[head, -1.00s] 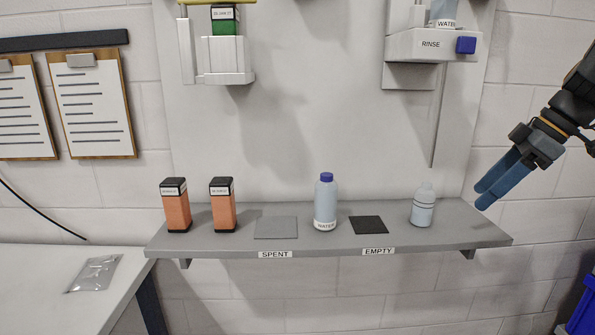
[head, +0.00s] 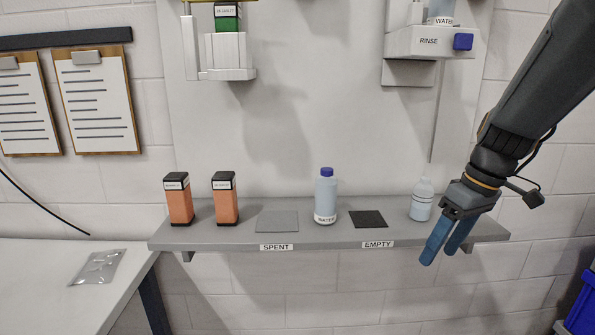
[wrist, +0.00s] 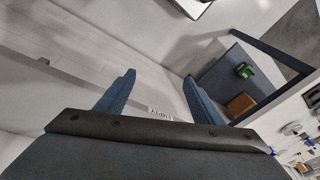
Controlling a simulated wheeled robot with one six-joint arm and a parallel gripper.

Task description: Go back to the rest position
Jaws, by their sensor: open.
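My gripper (head: 441,250) hangs at the right end of the shelf in the head view, with its blue fingers pointing down and slightly left. The fingers are apart and nothing is between them. In the wrist view both fingers (wrist: 155,92) show spread, with part of a label seen between them. The arm comes in from the upper right. The gripper appears in front of the shelf's front edge, just right of the clear bottle (head: 422,200), and overlaps the shelf in the picture.
The shelf (head: 330,240) holds two orange-and-black cartridges (head: 179,200), a blue-capped water bottle (head: 325,197), a grey SPENT pad (head: 277,221) and a black EMPTY pad (head: 368,219). A RINSE unit (head: 428,42) is on the panel above. A pouch (head: 98,267) lies on the left table.

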